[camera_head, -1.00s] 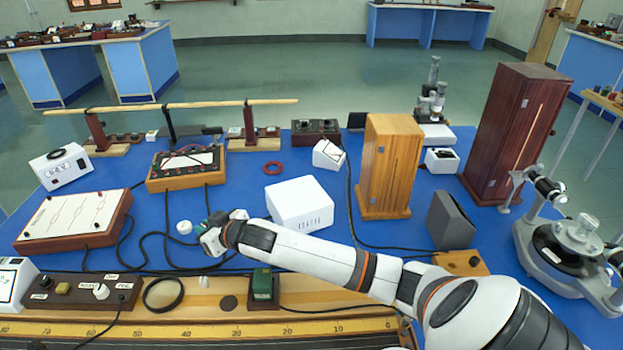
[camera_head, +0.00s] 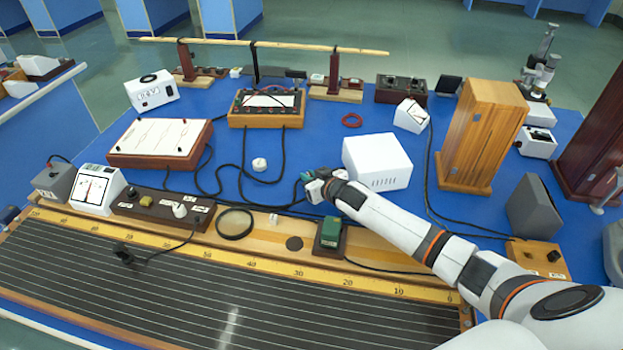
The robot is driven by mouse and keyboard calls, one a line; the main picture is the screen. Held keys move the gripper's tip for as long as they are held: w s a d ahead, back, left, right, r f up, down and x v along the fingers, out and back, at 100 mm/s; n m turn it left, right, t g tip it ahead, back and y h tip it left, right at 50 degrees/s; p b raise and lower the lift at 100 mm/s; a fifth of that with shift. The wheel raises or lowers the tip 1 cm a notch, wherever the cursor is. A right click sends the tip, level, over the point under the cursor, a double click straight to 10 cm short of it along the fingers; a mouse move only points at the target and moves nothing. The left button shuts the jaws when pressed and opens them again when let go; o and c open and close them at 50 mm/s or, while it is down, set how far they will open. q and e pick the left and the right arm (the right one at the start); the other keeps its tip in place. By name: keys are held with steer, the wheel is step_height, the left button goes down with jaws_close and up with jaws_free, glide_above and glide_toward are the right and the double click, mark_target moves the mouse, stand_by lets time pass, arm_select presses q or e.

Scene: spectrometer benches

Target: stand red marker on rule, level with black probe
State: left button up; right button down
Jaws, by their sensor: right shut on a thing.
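The rule is a yellow numbered scale (camera_head: 225,257) running along the front wire board, 100 at left to 0 at right. The black probe (camera_head: 123,253) stands at the rule's lower edge, in its left part, with a black lead running right. My right gripper (camera_head: 306,183) is shut over the blue bench, beyond the rule and left of the white box. The thing between its fingers is too small and hidden to make out. I cannot make out the red marker anywhere. My left gripper is out of view.
A green block (camera_head: 331,230) and a black ring (camera_head: 235,223) stand on the wooden strip behind the rule. A white box (camera_head: 377,163) stands beside my right forearm. Black cables cross the blue bench. The front wire board (camera_head: 200,300) is largely clear.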

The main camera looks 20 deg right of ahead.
steer(key=shift+f, duration=0.4)
steer(key=shift+f, duration=0.15)
steer(key=c, duration=1.4)
jaws_free()
